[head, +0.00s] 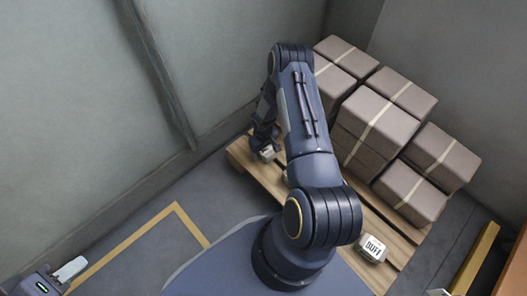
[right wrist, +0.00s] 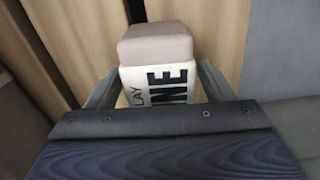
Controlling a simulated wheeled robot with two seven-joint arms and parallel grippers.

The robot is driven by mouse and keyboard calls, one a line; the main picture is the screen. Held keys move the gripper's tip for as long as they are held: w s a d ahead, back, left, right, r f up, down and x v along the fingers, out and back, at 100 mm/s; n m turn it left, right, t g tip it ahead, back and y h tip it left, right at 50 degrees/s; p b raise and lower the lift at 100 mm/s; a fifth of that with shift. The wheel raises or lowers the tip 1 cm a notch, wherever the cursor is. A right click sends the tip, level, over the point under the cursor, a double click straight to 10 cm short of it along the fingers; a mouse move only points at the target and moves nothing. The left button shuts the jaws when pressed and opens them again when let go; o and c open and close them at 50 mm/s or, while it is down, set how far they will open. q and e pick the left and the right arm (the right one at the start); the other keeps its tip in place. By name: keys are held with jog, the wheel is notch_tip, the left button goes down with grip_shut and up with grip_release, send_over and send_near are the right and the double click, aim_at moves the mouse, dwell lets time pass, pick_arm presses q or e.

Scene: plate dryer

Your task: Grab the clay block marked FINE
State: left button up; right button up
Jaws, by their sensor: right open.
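The clay block (right wrist: 160,75) stands on the pallet slats in the right wrist view. It has a pinkish-grey end and a white wrap; the letters LAY and INE show, the rest is cut off. My right gripper (right wrist: 156,88) is open, with one finger on each side of the block; whether they touch it I cannot tell. In the head view the block (head: 268,153) is small beside my right gripper (head: 262,143), partly hidden by it. My left gripper (head: 66,277) is at the bottom left edge, cut off, far from the block.
A wooden pallet (head: 405,232) carries several strapped grey-brown packs (head: 375,122) on its right side. A second small block (head: 373,248), lettered BUFF, lies at its near edge. A wall (head: 70,110) stands at the left. A yellow bar (head: 474,260) lies at the lower right.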

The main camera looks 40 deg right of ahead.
jog(key=c, duration=1.4)
jog(key=shift+r, duration=0.1)
jog(key=shift+c, duration=0.5)
jog(key=shift+r, duration=0.1)
